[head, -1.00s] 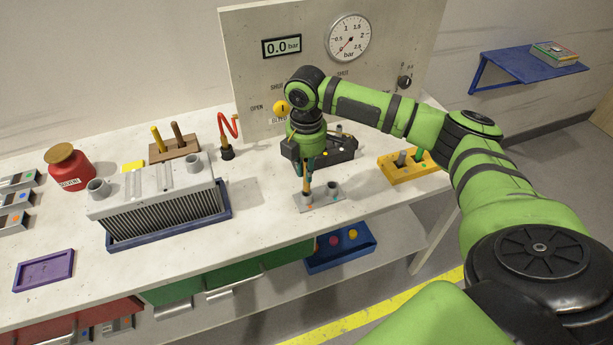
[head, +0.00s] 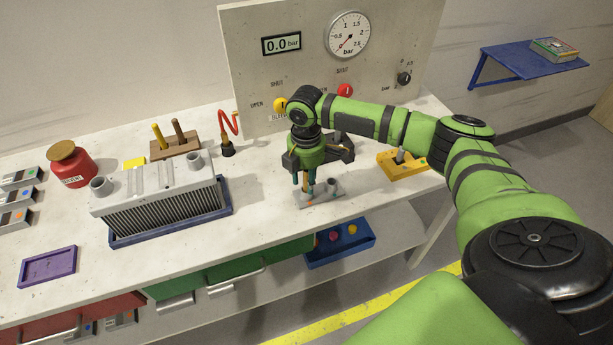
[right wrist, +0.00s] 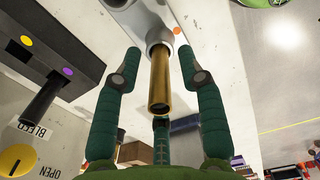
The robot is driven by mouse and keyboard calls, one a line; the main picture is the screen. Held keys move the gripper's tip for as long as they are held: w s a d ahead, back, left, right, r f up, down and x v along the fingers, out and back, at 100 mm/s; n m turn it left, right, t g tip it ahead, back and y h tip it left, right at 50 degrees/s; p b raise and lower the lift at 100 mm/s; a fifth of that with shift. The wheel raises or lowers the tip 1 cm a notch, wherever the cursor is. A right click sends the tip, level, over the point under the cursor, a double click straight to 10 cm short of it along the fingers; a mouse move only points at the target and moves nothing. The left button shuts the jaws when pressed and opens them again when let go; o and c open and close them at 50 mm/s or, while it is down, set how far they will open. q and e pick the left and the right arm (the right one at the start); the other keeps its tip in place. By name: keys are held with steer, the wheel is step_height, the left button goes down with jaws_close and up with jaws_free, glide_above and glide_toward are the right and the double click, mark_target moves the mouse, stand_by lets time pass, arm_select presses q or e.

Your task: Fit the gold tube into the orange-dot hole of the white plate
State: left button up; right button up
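The gold tube (right wrist: 160,78) stands between my right gripper's fingers in the right wrist view. Its far end meets a grey collar on the white plate (right wrist: 205,25), beside the orange dot (right wrist: 178,30); it appears seated there, though its depth is hidden. My right gripper (right wrist: 160,95) is open, with visible gaps between its green fingers and the tube. In the head view, the right gripper (head: 309,188) points down over the plate (head: 329,198) near the table's front edge, and its fingers mostly hide the tube. My left gripper is not in view.
A black block (head: 343,150) stands right behind my right gripper. A yellow holder (head: 400,166) is to the right, and a finned block in a blue tray (head: 170,225) to the left. The gauge panel (head: 300,70) rises behind. Bare table lies between the blue tray and the plate.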

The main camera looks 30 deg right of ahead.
step_height(320, 180, up, 11)
steer(key=b, duration=0.2)
steer(key=shift+f+b, duration=0.1)
steer(key=shift+b, duration=0.2)
steer(key=shift+r, duration=0.75)
steer(key=shift+f, duration=0.1)
